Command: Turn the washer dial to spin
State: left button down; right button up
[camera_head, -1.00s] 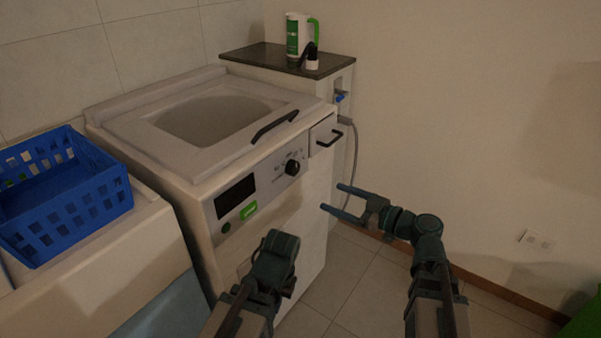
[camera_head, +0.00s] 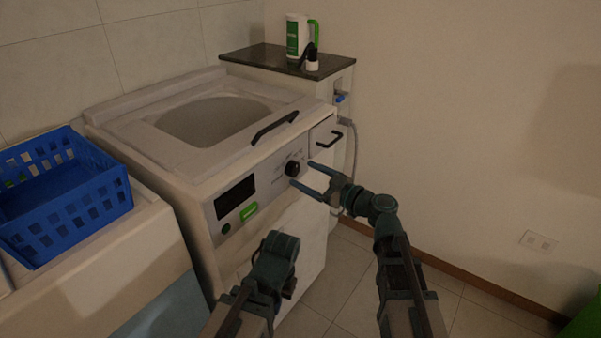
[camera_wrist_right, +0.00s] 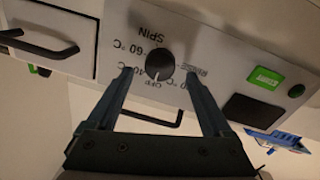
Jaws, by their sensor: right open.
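The washer dial (camera_head: 292,169) is a round black knob on the white front panel of the washer (camera_head: 228,159). In the right wrist view the dial (camera_wrist_right: 160,61) has printed labels around it, upside down, with SPIN above it and OFF below. A small pale mark shows on its lower edge, on the OFF side. My right gripper (camera_head: 301,173) is open in front of the dial. In the right wrist view its fingertips (camera_wrist_right: 158,74) lie on either side of the dial, apparently not gripping it. My left arm is folded low, its fingers hidden.
A dark display and green button (camera_head: 249,211) sit left of the dial. A black lid handle (camera_head: 275,127) is above and a drawer handle (camera_head: 330,139) to the right. A blue basket (camera_head: 75,205) stands left. Floor to the right is free.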

aim_at(293, 169)
jog(key=shift+x, duration=1.3)
grip_shut()
